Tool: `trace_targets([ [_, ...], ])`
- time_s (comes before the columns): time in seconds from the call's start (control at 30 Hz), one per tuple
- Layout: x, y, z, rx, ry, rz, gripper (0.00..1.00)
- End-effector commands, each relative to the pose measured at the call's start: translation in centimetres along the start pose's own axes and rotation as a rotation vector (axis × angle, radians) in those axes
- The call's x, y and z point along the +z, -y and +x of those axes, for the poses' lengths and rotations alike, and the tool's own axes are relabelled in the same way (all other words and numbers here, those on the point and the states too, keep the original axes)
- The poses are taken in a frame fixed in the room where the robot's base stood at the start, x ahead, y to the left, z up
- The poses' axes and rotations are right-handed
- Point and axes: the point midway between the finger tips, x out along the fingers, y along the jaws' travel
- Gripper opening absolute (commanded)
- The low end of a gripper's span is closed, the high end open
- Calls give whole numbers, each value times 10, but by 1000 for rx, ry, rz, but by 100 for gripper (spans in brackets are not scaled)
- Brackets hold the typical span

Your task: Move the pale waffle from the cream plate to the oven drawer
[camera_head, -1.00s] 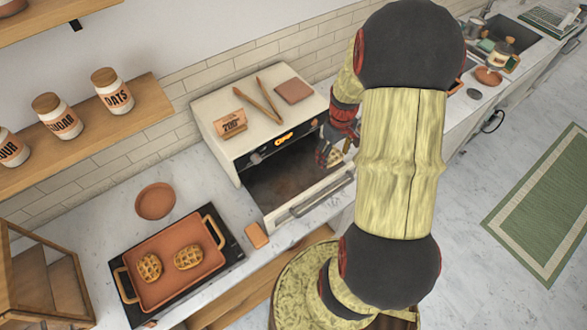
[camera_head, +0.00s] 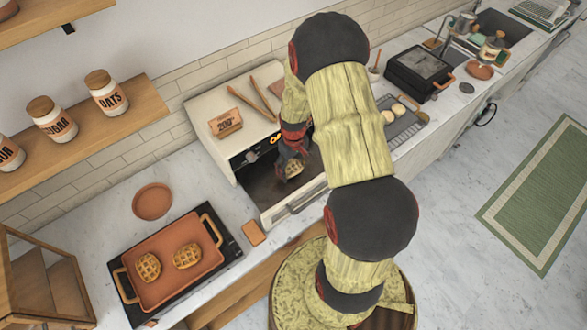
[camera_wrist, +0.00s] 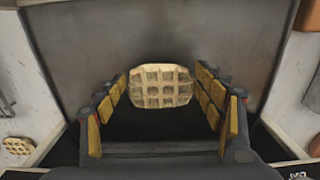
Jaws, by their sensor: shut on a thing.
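The pale waffle (camera_head: 294,169) is in my gripper (camera_head: 292,161), just over the open oven drawer (camera_head: 264,192). In the wrist view the waffle (camera_wrist: 160,87) sits between the two padded fingers (camera_wrist: 160,100), with the dark drawer floor (camera_wrist: 190,38) behind it. Whether it touches the floor I cannot tell. The drawer's front with its handle (camera_head: 306,201) is pulled out toward the room. I cannot make out a cream plate; my arm covers part of the counter right of the oven.
A terracotta tray (camera_head: 172,293) with two browner waffles stands at the left. The oven top carries a sign (camera_head: 225,122) and wooden tongs (camera_head: 252,104). A grey tray (camera_head: 408,129) with pale round items and a black appliance (camera_head: 418,72) stand to the right.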

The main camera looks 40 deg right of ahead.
Motion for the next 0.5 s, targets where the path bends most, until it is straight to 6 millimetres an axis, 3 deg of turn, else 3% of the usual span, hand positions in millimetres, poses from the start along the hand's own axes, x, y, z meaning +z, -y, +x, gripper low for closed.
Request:
trace_targets([
  [0.1, 0, 0, 12, 0, 0, 0, 44],
  [0.47, 0, 0, 16, 0, -1, 0, 44],
  [0.5, 0, 0, 15, 0, -1, 0, 71],
])
